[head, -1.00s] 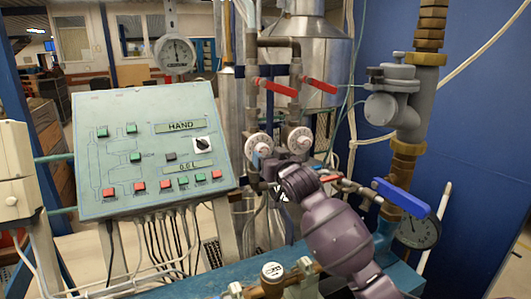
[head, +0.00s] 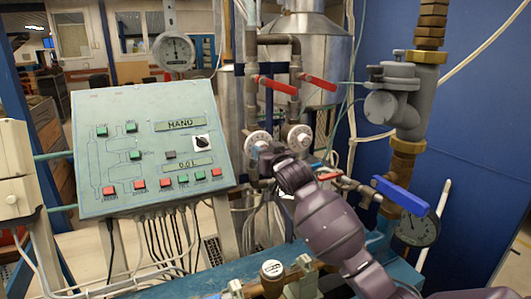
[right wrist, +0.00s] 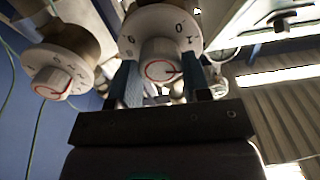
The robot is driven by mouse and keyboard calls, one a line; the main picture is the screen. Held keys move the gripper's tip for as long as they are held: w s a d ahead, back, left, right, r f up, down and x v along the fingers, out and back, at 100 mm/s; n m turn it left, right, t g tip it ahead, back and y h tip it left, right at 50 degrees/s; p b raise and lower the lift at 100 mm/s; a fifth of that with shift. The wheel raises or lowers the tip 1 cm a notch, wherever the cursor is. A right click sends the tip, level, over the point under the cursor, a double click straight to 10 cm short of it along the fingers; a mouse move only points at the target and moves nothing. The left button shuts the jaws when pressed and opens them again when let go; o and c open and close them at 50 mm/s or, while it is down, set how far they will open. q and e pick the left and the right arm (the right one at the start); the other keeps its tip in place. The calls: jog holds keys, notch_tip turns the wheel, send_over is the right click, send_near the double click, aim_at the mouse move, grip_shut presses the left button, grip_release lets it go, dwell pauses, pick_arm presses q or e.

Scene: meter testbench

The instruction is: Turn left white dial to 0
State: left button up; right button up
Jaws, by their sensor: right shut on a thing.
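The left white dial (head: 258,140) is on a pipe right of the control panel, partly covered by my right gripper (head: 266,158). In the right wrist view this dial (right wrist: 150,22) is at top centre. Its protruding knob, with a red ring and pointer mark, sits between the blue fingers of my right gripper (right wrist: 164,80), which is shut on it. A 0 shows on the dial's rim; the exact setting cannot be told. The right white dial (head: 299,138) is beside it and appears at the left of the right wrist view (right wrist: 52,72). My left gripper is not in view.
The sloped control panel (head: 150,150) stands left of the dials. Red-handled valves (head: 318,85) are above them. A blue valve handle (head: 400,196) and a round gauge (head: 417,228) are to the right. Pipes and cables crowd the area below.

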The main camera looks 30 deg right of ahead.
jog(key=shift+n, duration=0.4)
jog(key=n, duration=1.1)
dwell(0.6)
jog(key=o, duration=0.9)
pick_arm(q)
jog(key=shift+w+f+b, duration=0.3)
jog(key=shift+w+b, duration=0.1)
jog(key=shift+b, duration=0.45)
pick_arm(e)
jog(key=s, duration=1)
jog(key=shift+s+a, duration=0.25)
jog(key=shift+s, duration=0.15)
